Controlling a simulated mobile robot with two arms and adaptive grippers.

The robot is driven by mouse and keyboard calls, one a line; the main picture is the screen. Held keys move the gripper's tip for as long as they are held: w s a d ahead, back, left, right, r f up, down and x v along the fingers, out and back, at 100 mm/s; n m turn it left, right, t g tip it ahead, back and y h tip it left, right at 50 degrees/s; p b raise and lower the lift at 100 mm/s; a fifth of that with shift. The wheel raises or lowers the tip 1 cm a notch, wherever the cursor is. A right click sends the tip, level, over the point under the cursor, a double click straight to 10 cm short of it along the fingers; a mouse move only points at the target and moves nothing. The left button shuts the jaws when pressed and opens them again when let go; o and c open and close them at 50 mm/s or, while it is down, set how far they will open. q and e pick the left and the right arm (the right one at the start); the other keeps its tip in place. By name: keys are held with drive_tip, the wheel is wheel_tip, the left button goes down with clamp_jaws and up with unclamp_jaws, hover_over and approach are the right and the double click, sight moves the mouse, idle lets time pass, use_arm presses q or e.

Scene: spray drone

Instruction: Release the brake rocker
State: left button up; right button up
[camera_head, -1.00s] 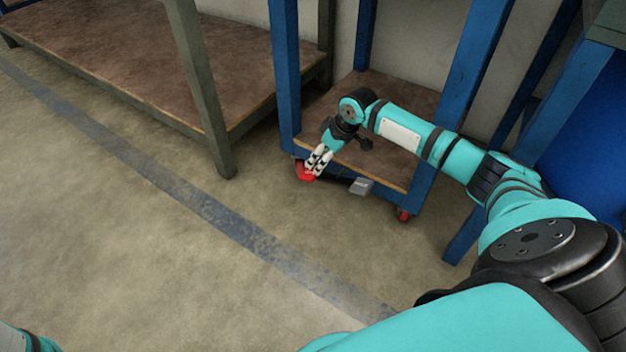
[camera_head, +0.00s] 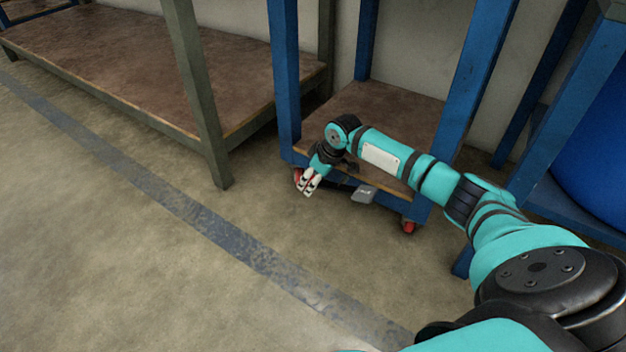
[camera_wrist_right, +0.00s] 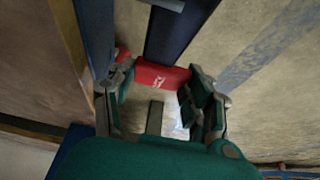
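A red block with a white mark, which looks like the brake rocker (camera_wrist_right: 160,77), shows in the right wrist view near my fingertips. My right gripper (camera_wrist_right: 157,92) is open there, with one finger on each side of the block's near edge. I cannot tell whether they touch it. In the head view my right gripper (camera_head: 307,184) points down at the front left foot of the blue rack (camera_head: 283,80). Only a little red (camera_head: 297,174) shows there, the rest hidden behind the gripper. My left gripper is out of view.
A grey plate (camera_head: 363,194) sticks out from the rack's front lower edge. A red caster (camera_head: 408,227) is under its front right corner. A low bench with a brown top (camera_head: 180,60) stands to the left. The floor (camera_head: 120,240) in front is clear.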

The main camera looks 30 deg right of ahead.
clamp_jaws()
drive_tip(key=r+t+p, duration=0.1)
drive_tip(key=p, duration=0.2)
drive_tip(key=r+t+y+p, duration=0.1)
drive_tip(key=p, duration=0.1)
drive_tip(key=shift+s+p, duration=0.2)
drive_tip(key=shift+p, duration=0.2)
drive_tip(key=shift+t+p, duration=0.35)
drive_tip(key=shift+t, duration=0.05)
drive_tip(key=shift+d+r+t+y, duration=0.1)
drive_tip(key=shift+r+t+y, duration=0.05)
drive_tip(key=shift+t+y, duration=0.15)
drive_tip(key=shift+s+d+r+t+y, duration=0.1)
drive_tip(key=shift+s+r+t+y, duration=0.15)
drive_tip(key=shift+r+t, duration=0.5)
drive_tip(key=shift+t, duration=0.35)
drive_tip(key=shift+r, duration=0.2)
drive_tip(key=shift+s+d+r, duration=0.1)
drive_tip(key=shift+s+r, duration=0.05)
